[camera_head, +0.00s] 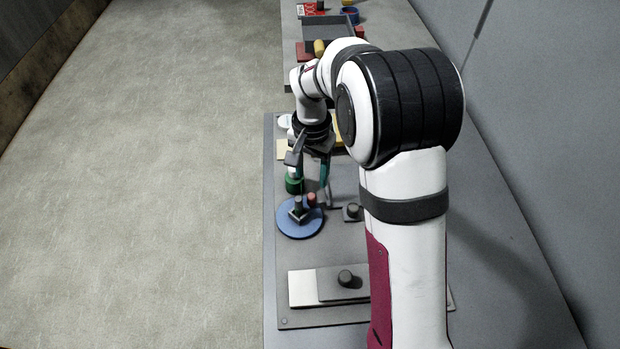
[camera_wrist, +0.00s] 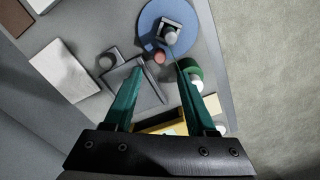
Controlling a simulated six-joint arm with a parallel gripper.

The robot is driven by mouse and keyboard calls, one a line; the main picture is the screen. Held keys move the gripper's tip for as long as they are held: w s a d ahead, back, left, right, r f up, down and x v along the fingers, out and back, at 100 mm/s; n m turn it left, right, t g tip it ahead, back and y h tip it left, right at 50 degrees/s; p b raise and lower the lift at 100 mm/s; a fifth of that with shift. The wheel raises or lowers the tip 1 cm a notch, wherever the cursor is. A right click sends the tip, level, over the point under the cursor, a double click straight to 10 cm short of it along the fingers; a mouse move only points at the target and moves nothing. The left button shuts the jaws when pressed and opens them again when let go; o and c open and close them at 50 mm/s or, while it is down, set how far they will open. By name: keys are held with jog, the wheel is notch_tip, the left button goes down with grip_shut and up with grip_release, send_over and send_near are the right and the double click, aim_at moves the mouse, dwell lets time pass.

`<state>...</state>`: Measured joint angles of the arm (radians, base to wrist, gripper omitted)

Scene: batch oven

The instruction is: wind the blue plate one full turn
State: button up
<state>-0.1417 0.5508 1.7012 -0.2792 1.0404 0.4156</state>
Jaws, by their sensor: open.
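The blue plate (camera_head: 300,231) is a flat round disc on the grey board, left of my arm in the head view. On it are a dark square block with a grey knob (camera_head: 297,203) and a small reddish peg (camera_head: 311,199) near the rim. In the wrist view the plate (camera_wrist: 149,20) is at the top, cut off by the picture edge, with the reddish peg (camera_wrist: 159,57) nearest my fingers. My gripper (camera_wrist: 158,68) has its two teal fingers apart with nothing between them. In the head view my gripper (camera_head: 310,184) is beyond the plate; its height above the board is unclear.
A green cylinder (camera_wrist: 193,69) stands close beside the right finger in the wrist view. A dark knob on a square base (camera_head: 352,212) is right of the plate. A pale block with a grey sliding piece (camera_head: 345,281) is nearer. A tray (camera_head: 328,28) lies farther off.

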aim_at(311, 196)
notch_tip(311, 196, down, 10)
jog(key=shift+r, duration=0.25)
grip_shut()
